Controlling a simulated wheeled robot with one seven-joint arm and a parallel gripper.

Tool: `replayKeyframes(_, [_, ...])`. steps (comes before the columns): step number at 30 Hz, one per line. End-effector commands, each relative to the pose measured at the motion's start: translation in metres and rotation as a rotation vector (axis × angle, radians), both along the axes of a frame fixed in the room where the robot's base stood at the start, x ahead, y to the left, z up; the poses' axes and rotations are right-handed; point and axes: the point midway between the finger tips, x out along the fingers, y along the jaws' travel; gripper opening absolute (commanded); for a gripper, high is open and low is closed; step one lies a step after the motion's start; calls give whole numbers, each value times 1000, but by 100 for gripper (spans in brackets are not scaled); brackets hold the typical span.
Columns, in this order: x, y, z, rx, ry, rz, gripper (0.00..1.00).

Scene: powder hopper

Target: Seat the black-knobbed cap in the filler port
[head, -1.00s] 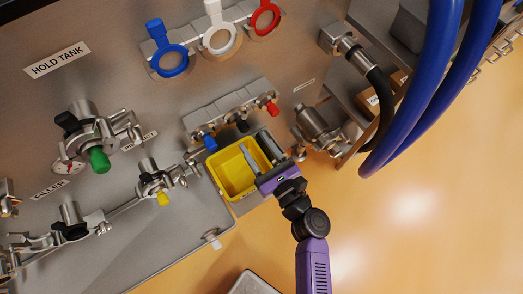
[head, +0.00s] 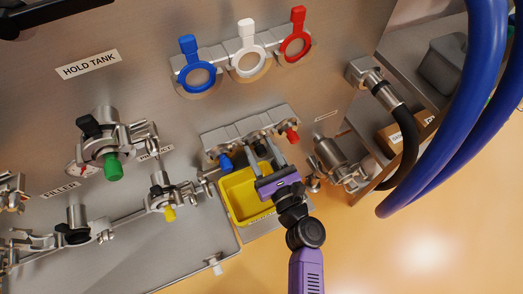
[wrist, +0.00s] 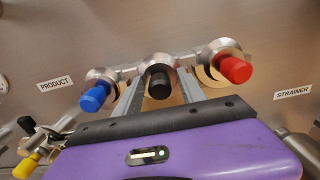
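The black-knobbed cap (wrist: 158,82) sits in the middle of a rack between a blue-knobbed cap (wrist: 95,97) and a red-knobbed cap (wrist: 235,69). In the head view it is small and partly hidden by my gripper (head: 261,146). My gripper is open, with its two grey fingers spread and pointing at the rack. In the wrist view the black knob shows between the fingers, with gaps at its sides. The FILLER label (head: 60,190) is on the panel at the left in the head view; which opening is its port is hard to tell.
A yellow bin (head: 238,207) lies below the rack, under my gripper. A fitting with a green knob (head: 113,168) and one with a yellow knob (head: 169,214) stand to the left. Blue hoses (head: 455,125) hang at the right. The orange floor at lower right is clear.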

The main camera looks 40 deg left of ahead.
Motion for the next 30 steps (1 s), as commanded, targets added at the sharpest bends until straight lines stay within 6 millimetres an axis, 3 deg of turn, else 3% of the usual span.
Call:
replayKeyframes(1, [0, 0, 0, 0, 0, 0, 35])
replayKeyframes(6, [0, 0, 0, 0, 0, 0, 2])
replayKeyframes(7, [0, 0, 0, 0, 0, 0, 0])
replayKeyframes(17, [0, 0, 4, 1, -2, 0, 0])
replayKeyframes(30, [0, 0, 32, 1, -2, 1, 0])
